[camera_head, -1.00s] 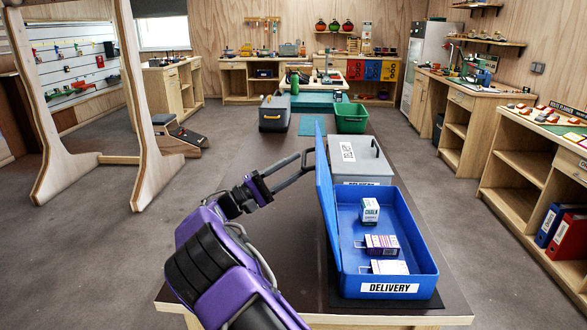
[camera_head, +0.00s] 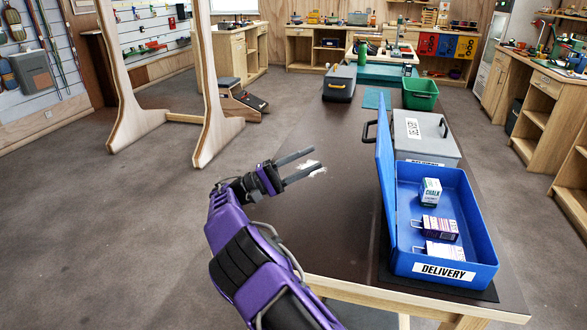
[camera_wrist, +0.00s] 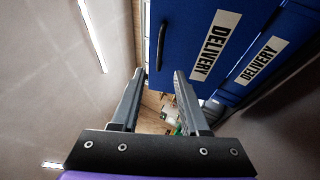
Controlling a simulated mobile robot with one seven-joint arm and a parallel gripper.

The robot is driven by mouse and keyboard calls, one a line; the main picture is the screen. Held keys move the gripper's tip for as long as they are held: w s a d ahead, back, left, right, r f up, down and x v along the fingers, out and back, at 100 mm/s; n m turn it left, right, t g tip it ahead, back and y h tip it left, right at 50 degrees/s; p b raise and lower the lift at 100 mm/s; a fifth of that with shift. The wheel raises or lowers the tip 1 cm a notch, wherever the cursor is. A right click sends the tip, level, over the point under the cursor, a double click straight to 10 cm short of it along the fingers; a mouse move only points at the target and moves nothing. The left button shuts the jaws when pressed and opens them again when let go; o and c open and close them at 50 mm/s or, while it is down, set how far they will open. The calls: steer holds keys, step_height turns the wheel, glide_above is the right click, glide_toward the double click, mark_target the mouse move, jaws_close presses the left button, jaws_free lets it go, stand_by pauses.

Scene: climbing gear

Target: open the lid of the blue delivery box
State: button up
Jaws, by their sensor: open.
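The blue delivery box (camera_head: 480,230) stands at the near right end of the dark table in the head view. Its lid (camera_head: 384,170) stands upright on the box's left side, so the box is open. A dark handle (camera_head: 369,130) sticks out from the lid's outer face.
A grey delivery box (camera_head: 425,140) with its lid shut stands just behind the blue one. A green crate (camera_head: 420,95) and a dark grey box (camera_head: 339,85) are farther back. The table (camera_head: 325,200) is bare left of the blue box. A wooden frame (camera_head: 213,100) stands left.

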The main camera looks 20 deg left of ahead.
steer(key=shift+v, duration=1.9)
